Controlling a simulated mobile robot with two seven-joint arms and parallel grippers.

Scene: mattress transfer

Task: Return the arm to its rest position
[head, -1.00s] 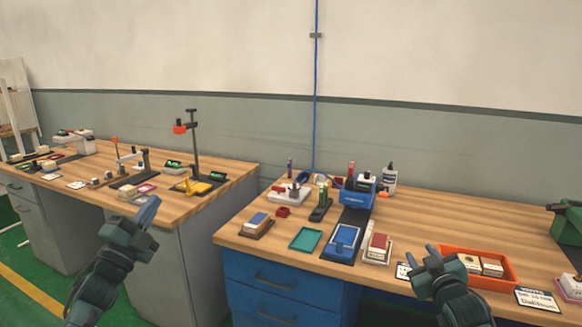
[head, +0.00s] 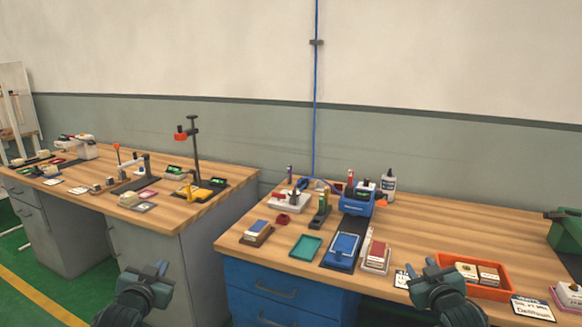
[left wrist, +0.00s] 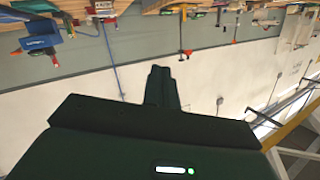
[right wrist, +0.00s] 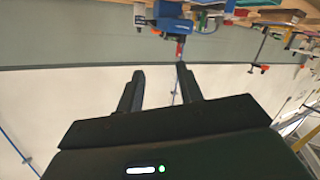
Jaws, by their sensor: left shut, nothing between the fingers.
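My left gripper (head: 150,272) is shut and empty. My right gripper (head: 432,268) is open and empty, low in front of the right desk's front edge. In the right wrist view its two fingers (right wrist: 160,78) stand apart with nothing between them.
The right desk (head: 470,220) has blue drawers and holds an orange tray (head: 508,291), a blue pad (head: 342,250), a green tray (head: 306,247) and a blue box (head: 357,204). The left desk (head: 205,212) carries several small tools and a stand. Free floor (head: 45,285) lies at lower left.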

